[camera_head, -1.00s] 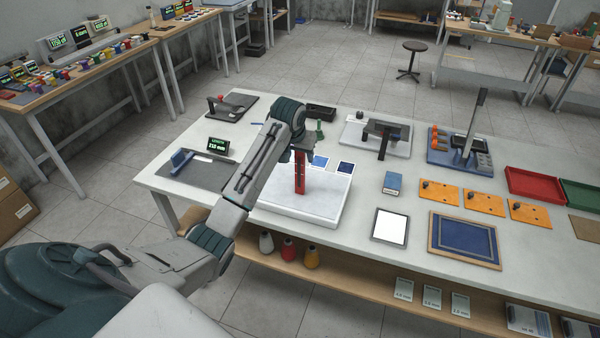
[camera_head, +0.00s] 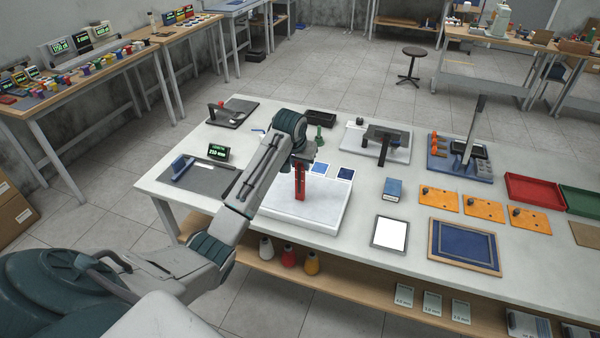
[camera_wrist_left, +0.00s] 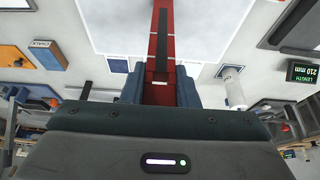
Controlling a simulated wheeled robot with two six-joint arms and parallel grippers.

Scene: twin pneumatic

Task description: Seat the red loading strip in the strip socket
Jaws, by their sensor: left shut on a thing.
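The red loading strip (camera_head: 300,183) hangs upright from my left gripper (camera_head: 300,164), over the white block (camera_head: 318,215) on the near left part of the table. In the left wrist view, the strip (camera_wrist_left: 153,46) runs out between the blue fingers of the left gripper (camera_wrist_left: 160,90), which are shut on it. A black band lies along the strip. A pale surface lies beyond it. I cannot tell whether the strip's lower end touches the white block. I cannot clearly make out the strip socket. My right gripper is not in view.
A display (camera_head: 218,152) and a grey mat (camera_head: 212,180) lie left of the block. A black fixture on a white base (camera_head: 396,152) stands behind to the right. A blue box (camera_head: 393,190) and a white-faced panel (camera_head: 390,231) lie to the right, with bare tabletop between.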

